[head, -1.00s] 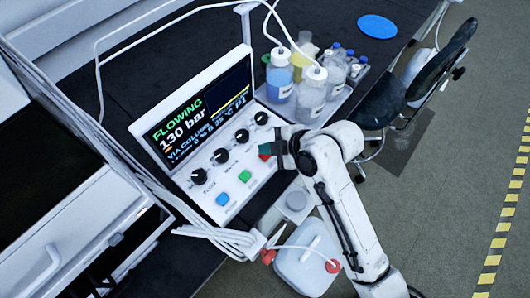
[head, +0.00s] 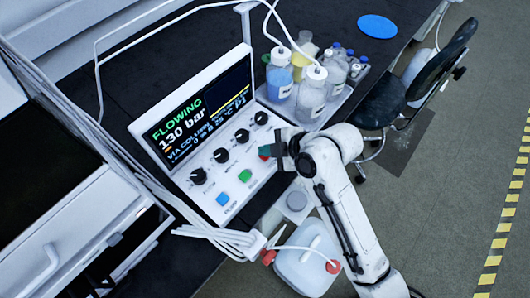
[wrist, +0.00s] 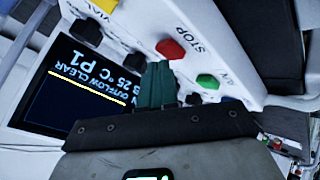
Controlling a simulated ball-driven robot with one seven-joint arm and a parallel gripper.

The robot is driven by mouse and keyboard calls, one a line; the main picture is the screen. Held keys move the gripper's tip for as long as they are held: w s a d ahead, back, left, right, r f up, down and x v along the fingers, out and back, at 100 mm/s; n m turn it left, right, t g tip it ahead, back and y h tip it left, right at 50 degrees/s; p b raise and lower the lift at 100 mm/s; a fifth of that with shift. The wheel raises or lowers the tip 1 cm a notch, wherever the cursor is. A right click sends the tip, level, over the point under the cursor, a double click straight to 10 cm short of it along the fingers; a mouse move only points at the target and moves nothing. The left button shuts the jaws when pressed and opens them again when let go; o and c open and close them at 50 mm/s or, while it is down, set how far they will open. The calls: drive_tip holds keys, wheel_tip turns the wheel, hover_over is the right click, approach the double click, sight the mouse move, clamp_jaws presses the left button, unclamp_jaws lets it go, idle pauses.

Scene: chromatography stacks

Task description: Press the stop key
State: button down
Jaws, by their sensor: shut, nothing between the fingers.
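The stop key is a red button (wrist: 171,49) with the word STOP printed beside it in the wrist view. In the head view the red key (head: 264,152) is partly covered by my gripper. My gripper (wrist: 154,66) is shut and empty, its dark green fingertips just short of or at the red key's edge; I cannot tell whether they touch. It also shows in the head view (head: 268,151). The control panel (head: 205,208) has a screen (head: 200,112) reading FLOWING and 130 bar.
A green key (head: 245,176) and a blue key (head: 223,199) sit along the panel's front edge, with several black knobs (head: 221,155) behind them. Bottles (head: 312,92) stand in a tray beyond the panel. A white jug (head: 307,262) stands below the bench edge.

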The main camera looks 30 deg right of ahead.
drive_tip(key=shift+f, duration=0.5)
idle(0.3)
idle(0.4)
drive_tip(key=shift+r+p, duration=0.7)
drive_tip(key=shift+r, duration=0.25)
wheel_tip(320, 180, up, 5)
drive_tip(key=p, duration=0.4)
drive_tip(key=shift+p, duration=0.4)
